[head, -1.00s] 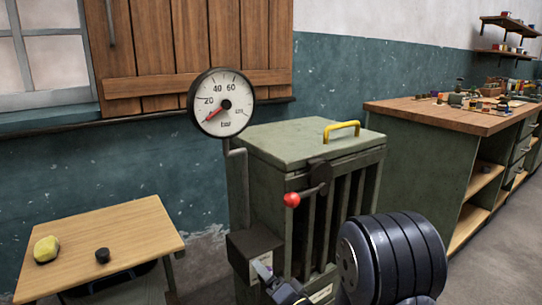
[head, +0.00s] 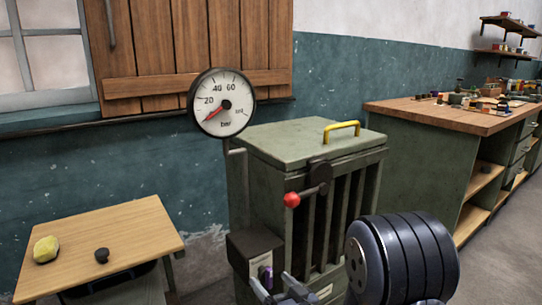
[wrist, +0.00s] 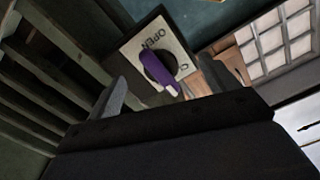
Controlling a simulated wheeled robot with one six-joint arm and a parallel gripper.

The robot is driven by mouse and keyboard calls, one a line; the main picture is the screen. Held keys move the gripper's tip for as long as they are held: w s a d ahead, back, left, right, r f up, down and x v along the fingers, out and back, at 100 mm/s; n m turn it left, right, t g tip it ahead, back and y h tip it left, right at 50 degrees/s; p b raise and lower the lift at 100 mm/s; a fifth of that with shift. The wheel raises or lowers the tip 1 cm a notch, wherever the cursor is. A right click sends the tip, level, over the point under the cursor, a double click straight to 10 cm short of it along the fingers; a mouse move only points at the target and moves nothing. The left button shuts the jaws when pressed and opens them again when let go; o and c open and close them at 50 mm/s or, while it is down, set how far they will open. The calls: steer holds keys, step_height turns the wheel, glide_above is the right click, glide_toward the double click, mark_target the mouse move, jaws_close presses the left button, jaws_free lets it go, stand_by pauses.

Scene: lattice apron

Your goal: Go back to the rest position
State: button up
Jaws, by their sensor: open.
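My gripper (head: 280,282) is at the lower middle of the head view, in front of the small box (head: 254,246) on the green cabinet's lower left. It is open, with nothing between its fingers. In the wrist view, the gripper's fingers (wrist: 170,98) stand apart on either side of a purple knob (wrist: 158,72). The knob sits on a pale plate (wrist: 186,60) lettered OPEN, with other lettering partly hidden. I cannot tell whether the fingers touch the knob. The knob also shows small in the head view (head: 266,275).
A green cabinet (head: 310,140) carries a pressure gauge (head: 222,103), a red-knobbed lever (head: 292,199) and a yellow handle (head: 341,127). A cluttered workbench (head: 430,116) stands right.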

steer(key=shift+v, duration=2.7)
